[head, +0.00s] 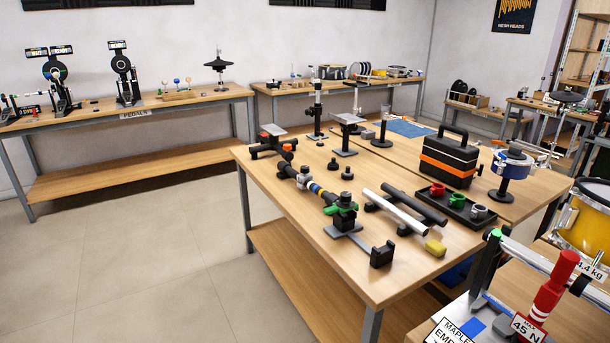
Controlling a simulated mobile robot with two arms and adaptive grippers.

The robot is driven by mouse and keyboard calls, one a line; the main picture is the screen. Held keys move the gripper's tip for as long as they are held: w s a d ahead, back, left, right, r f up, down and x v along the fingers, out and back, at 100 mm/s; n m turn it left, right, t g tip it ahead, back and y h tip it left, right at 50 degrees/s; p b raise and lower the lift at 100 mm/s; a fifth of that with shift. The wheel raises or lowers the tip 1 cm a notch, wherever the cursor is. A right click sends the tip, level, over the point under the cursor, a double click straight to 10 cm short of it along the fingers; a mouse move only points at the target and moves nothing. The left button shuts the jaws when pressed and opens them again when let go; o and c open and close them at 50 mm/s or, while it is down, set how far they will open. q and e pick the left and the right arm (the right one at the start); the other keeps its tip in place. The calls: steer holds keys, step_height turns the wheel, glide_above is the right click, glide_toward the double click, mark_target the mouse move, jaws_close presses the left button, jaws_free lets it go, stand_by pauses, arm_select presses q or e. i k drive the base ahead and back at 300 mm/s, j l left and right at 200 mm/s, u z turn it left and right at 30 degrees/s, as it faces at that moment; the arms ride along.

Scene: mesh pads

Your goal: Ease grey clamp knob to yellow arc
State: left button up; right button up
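Neither of my grippers shows in the head view. A black rail assembly (325,195) lies along the left side of the middle table. It has a grey clamp part (303,179) near its middle, with blue and yellow bands just to the right of it. A green clamp part (344,203) sits on a black block at its near end, and orange parts (288,143) are at its far end. I cannot tell which part is the grey clamp knob, and a yellow arc is too small to make out. A grey ring-like piece (479,211) lies in a black tray.
A red gauge (549,290) stands at the near right. The floor at left is clear.

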mark_target(304, 170)
steer(key=i+j+z, duration=0.1)
steer(key=z, duration=0.25)
steer(key=i+j+z, duration=0.2)
steer(key=z, duration=0.15)
steer(key=i+j+z, duration=0.35)
steer(key=k+l, duration=0.05)
steer(key=l, duration=0.05)
